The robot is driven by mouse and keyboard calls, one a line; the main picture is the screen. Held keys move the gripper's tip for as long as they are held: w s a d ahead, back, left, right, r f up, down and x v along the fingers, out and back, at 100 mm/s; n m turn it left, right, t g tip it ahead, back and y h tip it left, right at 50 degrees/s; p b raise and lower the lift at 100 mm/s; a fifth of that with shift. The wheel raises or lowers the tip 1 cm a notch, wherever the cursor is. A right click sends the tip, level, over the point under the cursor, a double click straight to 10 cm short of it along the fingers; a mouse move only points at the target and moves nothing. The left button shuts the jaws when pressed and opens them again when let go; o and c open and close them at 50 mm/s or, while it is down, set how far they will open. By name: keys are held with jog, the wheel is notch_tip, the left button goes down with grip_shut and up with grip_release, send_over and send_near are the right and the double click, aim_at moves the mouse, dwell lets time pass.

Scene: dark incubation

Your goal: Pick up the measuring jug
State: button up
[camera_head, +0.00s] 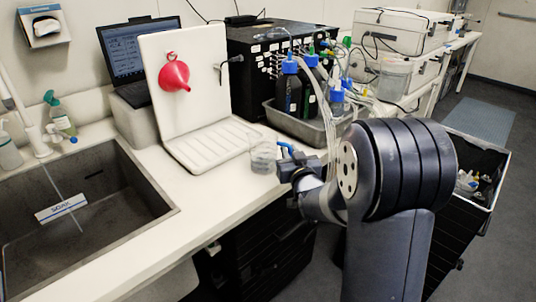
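The measuring jug (262,155) looks like a clear, see-through vessel standing on the white counter, just right of the white drying rack. A small blue part (286,147) shows at its right side, perhaps its handle. My gripper (283,164) is right beside the jug, on its right, at the counter's front edge. The fingers are small and partly hidden by my arm. I cannot tell whether they touch the jug or are open or shut.
A white drying rack (200,60) with a red funnel (174,75) stands left of the jug. Behind the jug, a grey tray (318,127) holds dark bottles with blue caps and tubing. A sink (105,195) is at left. The front counter between them is clear.

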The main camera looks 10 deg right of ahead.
jog(key=shift+c, duration=0.3)
grip_shut()
notch_tip(320, 180, up, 10)
jog(key=shift+r, duration=0.1)
dwell(0.6)
jog(key=shift+a, duration=0.1)
